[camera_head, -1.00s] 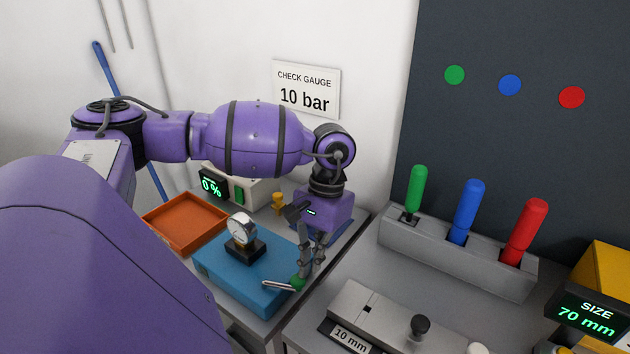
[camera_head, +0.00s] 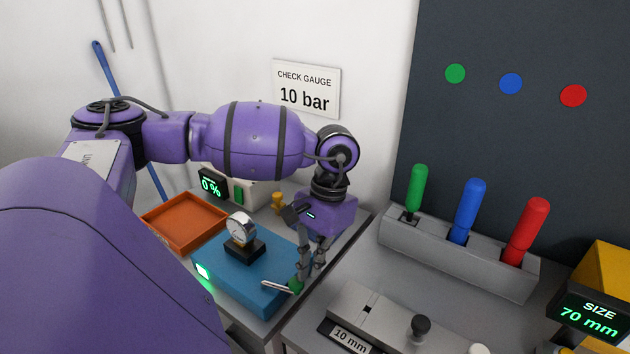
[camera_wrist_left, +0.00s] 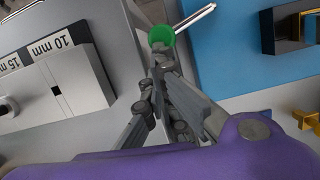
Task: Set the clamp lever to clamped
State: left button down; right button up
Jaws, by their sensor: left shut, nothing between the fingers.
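The clamp lever is a metal rod (camera_head: 276,287) with a green end (camera_head: 296,286), at the right front corner of the blue gauge block (camera_head: 235,279). In the head view the rod points left along the block's front. My left gripper (camera_head: 311,274) points down at the green end, with its fingertips at or very near it. In the left wrist view the green end (camera_wrist_left: 161,35) lies just beyond the shut, empty fingers (camera_wrist_left: 160,70); I cannot tell whether they touch. A green light (camera_head: 202,271) glows on the block's front. My right gripper is not in view.
A round gauge (camera_head: 241,228) stands on the block. An orange tray (camera_head: 184,222) lies to its left, and a box with a "0 %" display (camera_head: 212,184) is behind. A grey fixture (camera_head: 385,318) with a black knob stands close on the right.

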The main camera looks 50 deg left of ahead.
pick_arm(q)
jog(key=shift+s+d, duration=0.5)
jog(key=shift+d, duration=0.05)
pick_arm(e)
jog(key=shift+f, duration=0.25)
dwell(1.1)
pick_arm(q)
jog(key=shift+w+r+b, duration=0.1)
jog(key=shift+w+b, duration=0.05)
jog(key=shift+b, duration=0.15)
dwell(0.4)
